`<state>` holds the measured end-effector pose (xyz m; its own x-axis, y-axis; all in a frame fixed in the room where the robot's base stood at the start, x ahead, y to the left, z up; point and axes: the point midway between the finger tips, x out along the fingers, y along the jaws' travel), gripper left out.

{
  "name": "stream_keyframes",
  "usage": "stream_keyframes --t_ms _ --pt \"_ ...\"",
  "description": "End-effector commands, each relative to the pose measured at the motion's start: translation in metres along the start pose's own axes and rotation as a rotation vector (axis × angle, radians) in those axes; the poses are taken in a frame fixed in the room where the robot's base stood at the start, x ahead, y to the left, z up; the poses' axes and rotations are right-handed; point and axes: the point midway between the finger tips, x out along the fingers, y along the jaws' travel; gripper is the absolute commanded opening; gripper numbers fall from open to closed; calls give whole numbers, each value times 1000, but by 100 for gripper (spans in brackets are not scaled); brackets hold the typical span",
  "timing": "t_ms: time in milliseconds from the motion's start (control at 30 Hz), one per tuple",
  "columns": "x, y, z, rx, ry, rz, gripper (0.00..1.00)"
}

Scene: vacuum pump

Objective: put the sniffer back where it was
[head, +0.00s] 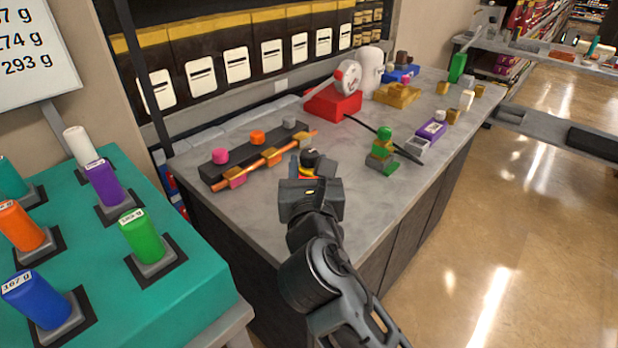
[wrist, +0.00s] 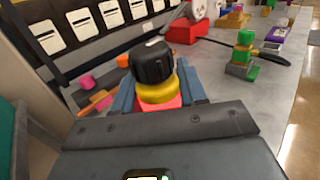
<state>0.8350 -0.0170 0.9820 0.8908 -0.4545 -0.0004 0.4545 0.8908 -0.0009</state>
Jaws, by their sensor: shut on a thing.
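My gripper (head: 311,167) is over the near part of the grey bench, its two blue-grey fingers shut on a piece with a black knob-like top, a yellow band and a red lower part. I take this piece to be the sniffer (head: 311,157); in the wrist view (wrist: 154,65) it stands upright between the fingers. Its lower end is hidden by my gripper, so I cannot tell whether it touches the bench. A purple block (head: 432,129) with a grey open box (head: 416,148) in front stands further right, apart from my gripper.
A dark rail (head: 215,172) with an orange pipe and coloured knobs lies left of my gripper. A green-topped fitting (head: 384,150) on a black hose stands to the right, with the red pump (head: 333,103) behind. The bench's front right strip is clear.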

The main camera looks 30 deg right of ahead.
Motion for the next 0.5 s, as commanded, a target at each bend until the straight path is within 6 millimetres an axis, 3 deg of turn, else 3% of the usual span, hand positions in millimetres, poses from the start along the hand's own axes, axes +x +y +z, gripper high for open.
stream_keyframes --t_ms 133,500 --pt "0 0 -16 0 -2 1 0" --pt "0 0 -19 1 -2 1 0"
